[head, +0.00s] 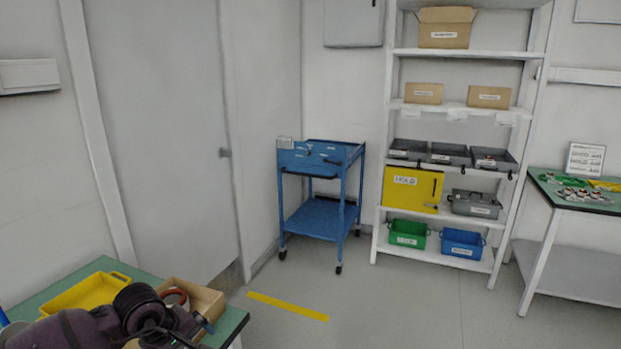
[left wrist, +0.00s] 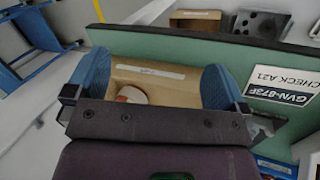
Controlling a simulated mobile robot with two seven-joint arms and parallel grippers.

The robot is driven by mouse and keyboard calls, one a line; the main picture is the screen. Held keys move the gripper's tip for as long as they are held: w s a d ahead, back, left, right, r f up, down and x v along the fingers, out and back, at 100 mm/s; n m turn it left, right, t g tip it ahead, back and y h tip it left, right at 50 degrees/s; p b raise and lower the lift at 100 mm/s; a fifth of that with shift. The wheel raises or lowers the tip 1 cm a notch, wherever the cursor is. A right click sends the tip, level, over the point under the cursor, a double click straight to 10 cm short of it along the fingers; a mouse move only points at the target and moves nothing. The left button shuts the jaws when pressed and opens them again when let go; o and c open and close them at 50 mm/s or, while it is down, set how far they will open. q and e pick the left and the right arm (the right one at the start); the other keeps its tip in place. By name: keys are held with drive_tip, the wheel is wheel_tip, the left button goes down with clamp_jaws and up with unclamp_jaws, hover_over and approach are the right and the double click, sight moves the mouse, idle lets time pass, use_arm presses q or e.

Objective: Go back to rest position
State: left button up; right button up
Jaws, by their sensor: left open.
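My left gripper (left wrist: 155,78) is open in the left wrist view, with its two blue fingers spread apart. Beyond and between the fingers is an open cardboard box (left wrist: 178,72) with a pale label and a round white and reddish item inside. I see no object gripped between the fingers. In the head view my purple and black left arm comes in at the bottom left, over the green table (head: 232,321). The cardboard box (head: 207,299) also shows there, partly hidden by my arm. My right gripper is in neither view.
A yellow tray (head: 75,296) sits on the green table beside my arm. A blue cart (head: 318,215) stands by the wall. A white shelf rack (head: 462,236) holds boxes and bins. Another green-topped table (head: 575,207) is at right. The floor between is clear.

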use_arm(q)
drive_tip(key=s+d+r+n+t+h, duration=0.1)
drive_tip(key=s+d+r+n+h, duration=0.15)
drive_tip(key=d+h, duration=0.3)
drive_tip(key=s+d+r+n+t+h, duration=0.1)
drive_tip(key=s+d+r+n+h, duration=0.2)
drive_tip(key=d, duration=0.4)
wheel_tip(320, 180, up, 8)
drive_tip(key=s+a+n+t+h, duration=0.1)
drive_tip(key=a+n+t+h, duration=0.1)
drive_tip(key=n+t, duration=1.25)
drive_tip(key=s+a+f+n+g+y, duration=0.3)
drive_tip(key=a+n+y, duration=0.45)
drive_tip(key=n, duration=0.75)
drive_tip(key=s+a+f+n+g+y, duration=0.1)
drive_tip(key=s+a+f+n+y, duration=0.25)
drive_tip(key=a+n+y, duration=0.75)
drive_tip(key=s+d+f+n+g+h, duration=0.2)
drive_tip(key=s+f+n+g, duration=0.4)
drive_tip(key=s+n, duration=0.25)
drive_tip(key=s+d+f+n+g+h, duration=0.25)
drive_tip(key=s+f+n+g, duration=0.4)
drive_tip(key=s, duration=0.35)
drive_tip(key=w+f+t, duration=0.7)
drive_tip(key=f+t, duration=0.1)
drive_tip(key=f, duration=0.2)
drive_tip(key=shift+w+d, duration=0.15)
drive_tip(key=shift+d, duration=0.05)
drive_tip(key=shift+h, duration=0.25)
